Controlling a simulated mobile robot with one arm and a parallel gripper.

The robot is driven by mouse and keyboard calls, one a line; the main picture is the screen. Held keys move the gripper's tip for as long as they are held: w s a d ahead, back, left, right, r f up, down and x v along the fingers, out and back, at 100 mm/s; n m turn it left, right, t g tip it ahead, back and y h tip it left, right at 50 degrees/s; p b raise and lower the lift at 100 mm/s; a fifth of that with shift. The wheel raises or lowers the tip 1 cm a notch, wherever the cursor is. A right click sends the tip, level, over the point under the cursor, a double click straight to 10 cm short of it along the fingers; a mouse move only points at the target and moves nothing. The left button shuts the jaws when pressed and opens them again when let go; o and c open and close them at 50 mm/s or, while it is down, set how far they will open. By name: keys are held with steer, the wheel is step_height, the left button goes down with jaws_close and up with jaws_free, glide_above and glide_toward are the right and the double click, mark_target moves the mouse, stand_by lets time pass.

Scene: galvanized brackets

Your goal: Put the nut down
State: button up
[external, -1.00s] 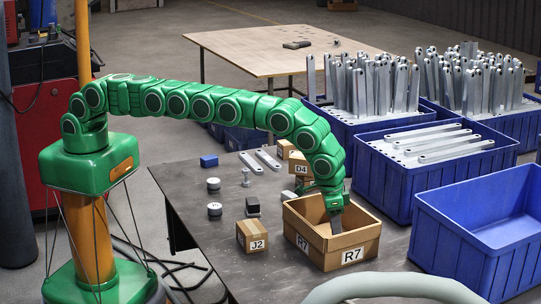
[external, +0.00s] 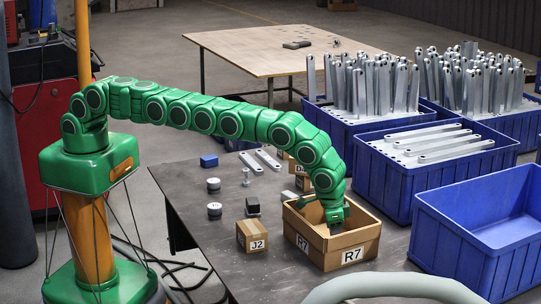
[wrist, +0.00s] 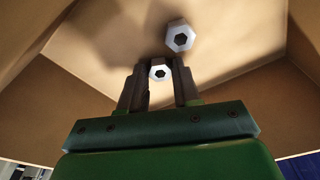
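My gripper (wrist: 160,88) points down inside the open cardboard box marked R7 (external: 352,254). In the wrist view its two fingers stand a little apart, with a small pale hex nut (wrist: 159,72) between their tips. The nut fills the gap and appears to touch both fingers. Its dark hole faces the camera. A second, larger-looking pale nut (wrist: 180,37) is just beyond the right fingertip, apart from the held one. In the external view the box's front wall hides the fingertips and both nuts.
The box walls (wrist: 75,105) surround my gripper closely. On the dark table stand a J2 carton (external: 252,237), a blue block (external: 209,161), grey bars (external: 268,160) and small round parts (external: 214,209). Blue crates (external: 470,250) stand at right, the nearest empty.

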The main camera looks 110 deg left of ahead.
steer(key=o, duration=0.3)
steer(key=shift+r, duration=0.15)
step_height(320, 180, up, 12)
steer(key=s, duration=0.2)
steer(key=s+a+r+m+g, duration=0.1)
steer(key=s+a+r, duration=0.1)
steer(key=s+r, duration=1.15)
steer(key=s+a+r+m, duration=0.1)
steer(key=s+r, duration=0.4)
steer(key=s, duration=0.3)
steer(key=s+a+r, duration=0.1)
steer(key=s+r, duration=0.5)
steer(key=s, duration=0.2)
steer(key=s+f+m+g, duration=0.1)
steer(key=s+m+g, duration=0.1)
steer(key=s, duration=3.9)
steer(key=shift+s+a+h, duration=0.15)
steer(key=shift+a+h, duration=0.25)
steer(key=shift+a, duration=0.05)
